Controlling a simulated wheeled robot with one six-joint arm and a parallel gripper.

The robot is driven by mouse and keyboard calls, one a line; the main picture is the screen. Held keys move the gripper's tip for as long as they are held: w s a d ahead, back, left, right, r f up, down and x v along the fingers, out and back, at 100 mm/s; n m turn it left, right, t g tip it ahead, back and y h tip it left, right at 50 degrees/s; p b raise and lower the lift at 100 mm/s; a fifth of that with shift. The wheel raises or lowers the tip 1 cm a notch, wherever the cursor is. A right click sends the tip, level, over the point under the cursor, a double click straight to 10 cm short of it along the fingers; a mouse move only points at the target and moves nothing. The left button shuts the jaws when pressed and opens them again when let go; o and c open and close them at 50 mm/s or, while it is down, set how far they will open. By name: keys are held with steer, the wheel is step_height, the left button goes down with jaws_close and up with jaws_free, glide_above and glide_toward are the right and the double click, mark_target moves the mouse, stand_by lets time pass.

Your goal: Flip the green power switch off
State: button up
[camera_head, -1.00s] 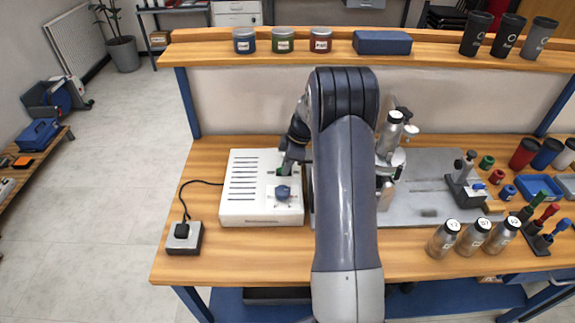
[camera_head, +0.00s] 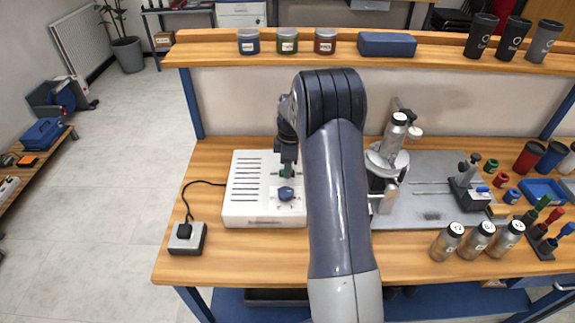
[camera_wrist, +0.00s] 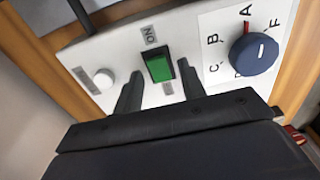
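The green power switch (camera_wrist: 159,67) sits in a black frame on the white control box (camera_head: 242,209), beside an "ON" label in the wrist view. Nothing is between the fingers except the view of the switch. I cannot tell whether a finger touches it.
A blue dial (camera_wrist: 255,54) with letters is right of the switch, and a white round button (camera_wrist: 104,78) is left. The laser marker's column (camera_head: 388,160) stands right of my arm. A small socket box (camera_head: 187,238) with a cable sits at the bench's left.

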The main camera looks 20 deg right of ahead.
steer(key=shift+o, duration=0.2)
step_height(320, 180, up, 11)
steer(key=b, duration=0.1)
steer(key=shift+d, duration=0.3)
steer(key=shift+s+f, duration=0.1)
steer(key=shift+f, duration=0.05)
steer(key=f, duration=0.7)
steer(key=f+p, duration=0.1)
steer(key=f, duration=0.2)
steer(key=shift+a+f, duration=0.25)
steer(key=shift+a, duration=0.1)
steer(key=shift+d+f, duration=0.1)
steer(key=shift+f, duration=0.05)
